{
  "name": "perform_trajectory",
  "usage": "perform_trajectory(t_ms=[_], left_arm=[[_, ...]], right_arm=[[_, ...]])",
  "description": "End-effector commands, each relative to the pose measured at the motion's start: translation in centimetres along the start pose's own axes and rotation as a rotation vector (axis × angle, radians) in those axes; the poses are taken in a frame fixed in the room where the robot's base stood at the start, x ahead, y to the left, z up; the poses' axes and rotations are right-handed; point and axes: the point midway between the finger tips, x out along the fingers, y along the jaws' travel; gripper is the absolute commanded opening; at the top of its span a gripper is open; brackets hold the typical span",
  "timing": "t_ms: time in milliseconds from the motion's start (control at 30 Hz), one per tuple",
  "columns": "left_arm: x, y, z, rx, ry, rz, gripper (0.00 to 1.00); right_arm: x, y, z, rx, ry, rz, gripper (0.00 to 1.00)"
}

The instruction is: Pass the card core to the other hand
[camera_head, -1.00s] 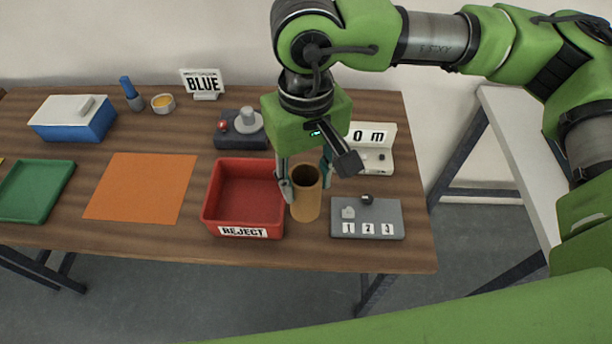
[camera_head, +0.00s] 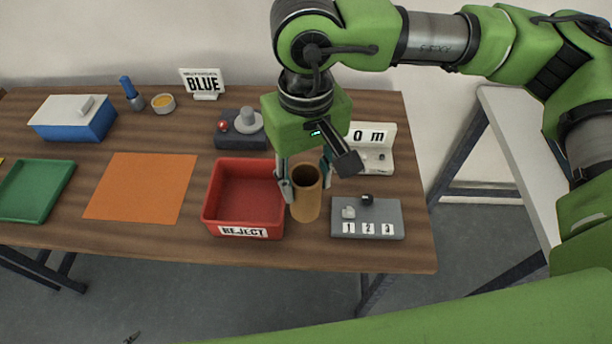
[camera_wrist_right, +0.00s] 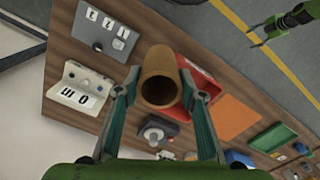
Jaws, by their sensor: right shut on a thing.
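The card core (camera_head: 306,203) is a brown hollow tube, held upright with its open end up, just right of the red bin in the head view. It also shows in the right wrist view (camera_wrist_right: 160,78). My right gripper (camera_head: 306,190) is shut on it, with one finger on each side; both fingers also show in the right wrist view (camera_wrist_right: 158,90). My left gripper (camera_wrist_right: 258,36) shows in the right wrist view at the upper right, apart from the core, fingers spread and empty. Only a small tip of it seems to show at the head view's bottom edge.
The red REJECT bin (camera_head: 207,205) stands close left of the core. A grey numbered plate (camera_head: 385,206) lies to its right, a white display stand (camera_head: 385,158) behind. An orange mat (camera_head: 142,187) and green tray (camera_head: 36,190) lie left.

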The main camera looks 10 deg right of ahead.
Motion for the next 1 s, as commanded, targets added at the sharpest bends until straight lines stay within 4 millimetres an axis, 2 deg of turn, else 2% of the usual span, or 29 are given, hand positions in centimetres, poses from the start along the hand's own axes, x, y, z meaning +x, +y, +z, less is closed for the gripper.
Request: perform_trajectory(t_ms=[33,300,400,500,600,700,1000], left_arm=[[0.1,2.9,-0.8,-0.071,-0.016,0.044,0.56],[-1.3,17.0,-4.6,-0.438,-0.168,0.254,0.56],[-2.4,21.3,-5.8,-0.549,-0.236,0.31,0.56],[-3.5,24.5,-6.8,-0.634,-0.295,0.348,0.56],[-4.3,26.6,-7.5,-0.692,-0.338,0.372,0.56],[-4.7,27.6,-7.9,-0.722,-0.363,0.383,0.56],[-4.9,28.0,-8.0,-0.733,-0.372,0.387,0.56]], right_arm=[[0.0,0.0,0.0,0.0,0.0,0.0,0.15],[0.0,0.0,0.0,0.0,0.0,0.0,0.15],[0.0,0.0,0.0,0.0,0.0,0.0,0.15],[0.0,0.0,0.0,0.0,0.0,0.0,0.15],[0.0,0.0,0.0,0.0,0.0,0.0,0.15],[0.0,0.0,0.0,0.0,0.0,0.0,0.15],[0.0,0.0,0.0,0.0,0.0,0.0,0.15]])
